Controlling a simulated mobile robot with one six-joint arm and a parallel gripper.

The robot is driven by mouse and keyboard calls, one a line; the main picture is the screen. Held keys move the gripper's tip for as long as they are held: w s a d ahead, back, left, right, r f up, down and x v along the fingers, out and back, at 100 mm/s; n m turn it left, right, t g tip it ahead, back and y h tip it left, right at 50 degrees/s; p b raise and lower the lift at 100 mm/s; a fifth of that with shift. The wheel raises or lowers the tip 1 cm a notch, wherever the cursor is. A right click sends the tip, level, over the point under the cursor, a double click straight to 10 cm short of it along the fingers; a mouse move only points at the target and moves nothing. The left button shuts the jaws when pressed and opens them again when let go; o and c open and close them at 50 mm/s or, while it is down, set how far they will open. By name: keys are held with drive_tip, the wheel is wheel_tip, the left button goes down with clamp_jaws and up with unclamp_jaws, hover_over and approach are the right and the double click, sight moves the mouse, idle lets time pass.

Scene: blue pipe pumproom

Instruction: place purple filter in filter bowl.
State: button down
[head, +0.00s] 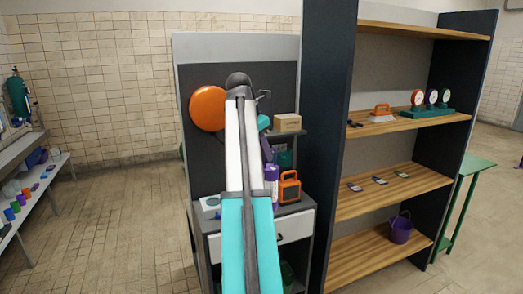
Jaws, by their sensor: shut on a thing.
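My gripper (267,154) is partly hidden behind my own arm, above the bench at the cabinet. It is small and dark here, and its fingertips are hard to make out. A purple filter (271,172), with purple ends and a paler middle, shows just below it, right of my arm. My gripper is shut on it. I cannot tell whether the filter's lower end touches anything. I cannot make out the filter bowl for sure; my arm covers much of the bench top.
An orange lantern-like device (289,187) stands on the bench at right. A cardboard box (287,123) sits on a small shelf above a green item (284,158). An orange disc (208,108) is on the back panel. A dark upright (329,130) separates the bench from wooden shelves (395,190).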

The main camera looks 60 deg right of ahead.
drive_tip(key=s+a+b, duration=0.1)
drive_tip(key=s+a, duration=0.4)
drive_tip(key=s, duration=0.1)
drive_tip(key=shift+s, duration=0.3)
idle(0.4)
drive_tip(key=shift+w, duration=0.1)
